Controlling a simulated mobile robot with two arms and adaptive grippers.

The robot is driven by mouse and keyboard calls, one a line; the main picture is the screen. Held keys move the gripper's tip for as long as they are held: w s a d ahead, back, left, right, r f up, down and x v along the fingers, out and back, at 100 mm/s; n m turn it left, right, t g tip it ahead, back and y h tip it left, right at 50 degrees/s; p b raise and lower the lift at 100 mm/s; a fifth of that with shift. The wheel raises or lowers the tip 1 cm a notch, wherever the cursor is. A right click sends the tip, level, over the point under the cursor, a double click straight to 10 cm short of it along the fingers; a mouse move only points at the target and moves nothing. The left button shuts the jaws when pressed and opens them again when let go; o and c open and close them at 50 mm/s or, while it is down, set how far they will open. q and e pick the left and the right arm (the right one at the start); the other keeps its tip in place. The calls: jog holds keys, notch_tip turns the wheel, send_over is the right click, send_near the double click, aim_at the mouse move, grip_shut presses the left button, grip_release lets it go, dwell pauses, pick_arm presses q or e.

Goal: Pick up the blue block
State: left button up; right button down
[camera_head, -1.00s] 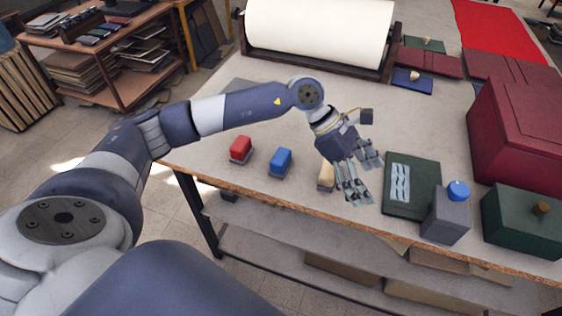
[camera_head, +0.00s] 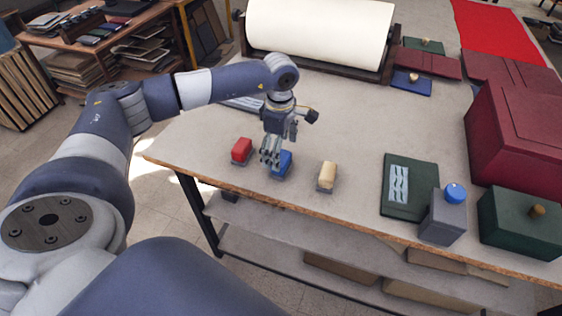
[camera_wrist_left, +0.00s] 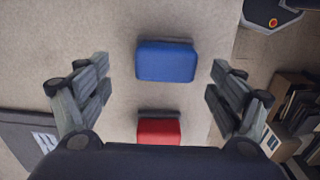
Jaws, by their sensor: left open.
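The blue block (camera_head: 283,163) sits on a small dark base on the table, between a red block (camera_head: 241,150) and a cream block (camera_head: 327,175). My left gripper (camera_head: 270,157) is over the table at the blue block, pointing down, and partly covers it. In the left wrist view the blue block (camera_wrist_left: 166,62) lies ahead between the spread fingers (camera_wrist_left: 160,82), with clear gaps on both sides. The red block (camera_wrist_left: 158,131) shows nearer the palm. The left gripper is open and empty. My right gripper is not in view.
A large white roll (camera_head: 318,35) stands at the back of the table (camera_head: 340,120). To the right are a dark green book (camera_head: 410,190), a grey box with a blue knob (camera_head: 443,218), a green box (camera_head: 520,222) and a large maroon box (camera_head: 520,130). The table's front edge is close to the blocks.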

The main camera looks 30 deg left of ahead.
pick_arm(q)
jog(key=f, duration=0.1)
jog(key=f+p, duration=0.2)
jog(key=f, duration=0.1)
jog(key=shift+s+d+f, duration=0.1)
jog(key=shift+s+d, duration=0.15)
jog(key=shift+d, duration=0.1)
jog(key=shift+f, duration=0.35)
jog(key=c, duration=1.2)
